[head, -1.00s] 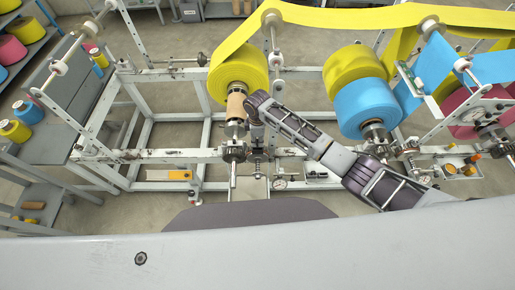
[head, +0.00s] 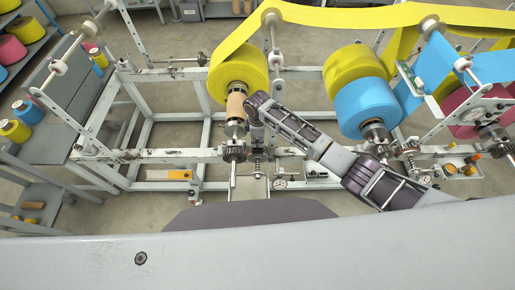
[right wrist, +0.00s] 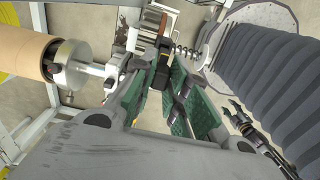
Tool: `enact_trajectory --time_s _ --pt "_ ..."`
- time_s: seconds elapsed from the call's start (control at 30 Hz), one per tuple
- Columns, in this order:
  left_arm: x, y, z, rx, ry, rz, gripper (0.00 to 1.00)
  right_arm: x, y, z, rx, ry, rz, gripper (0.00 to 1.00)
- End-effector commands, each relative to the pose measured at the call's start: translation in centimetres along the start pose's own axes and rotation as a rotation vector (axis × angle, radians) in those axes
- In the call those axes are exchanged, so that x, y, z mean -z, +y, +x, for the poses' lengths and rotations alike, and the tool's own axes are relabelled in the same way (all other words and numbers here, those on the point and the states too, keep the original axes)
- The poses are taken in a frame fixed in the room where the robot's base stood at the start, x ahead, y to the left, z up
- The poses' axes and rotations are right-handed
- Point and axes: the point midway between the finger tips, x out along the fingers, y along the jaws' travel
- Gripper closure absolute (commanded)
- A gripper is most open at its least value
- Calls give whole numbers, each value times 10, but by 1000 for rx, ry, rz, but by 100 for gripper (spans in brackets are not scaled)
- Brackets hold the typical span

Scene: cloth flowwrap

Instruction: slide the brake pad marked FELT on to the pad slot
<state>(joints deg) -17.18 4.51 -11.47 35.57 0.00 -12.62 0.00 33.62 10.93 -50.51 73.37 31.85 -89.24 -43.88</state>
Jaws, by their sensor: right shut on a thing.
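My right gripper (right wrist: 158,95) has its green-lined fingers shut on a small dark block (right wrist: 160,72), which may be the brake pad; no FELT mark is readable. In the head view my right arm reaches in from the right, its wrist just right of the tan core under a yellow roll (head: 238,72). The fingertips are hard to make out there, above the machine's front rail. I cannot pick out the pad slot, since fingers and brackets cover that spot. A dark jointed gripper, seemingly my left one (right wrist: 240,118), shows low at the right of the wrist view; its jaws are unclear.
The tan core (right wrist: 35,58) and its metal shaft end are close beside the right gripper. A spring (right wrist: 185,50) and a brown piece (right wrist: 152,22) in a metal bracket are just beyond the fingers. A blue roll (head: 368,107) stands right. The frame's left bays are open.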

Motion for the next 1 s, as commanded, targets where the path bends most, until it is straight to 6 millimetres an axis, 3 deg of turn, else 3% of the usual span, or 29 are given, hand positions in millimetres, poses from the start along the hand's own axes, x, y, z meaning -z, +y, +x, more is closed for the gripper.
enact_trajectory --time_s 1.0 --pt "-2 -1 6 1 -1 0 56 0 0 16 0 0 0 100"
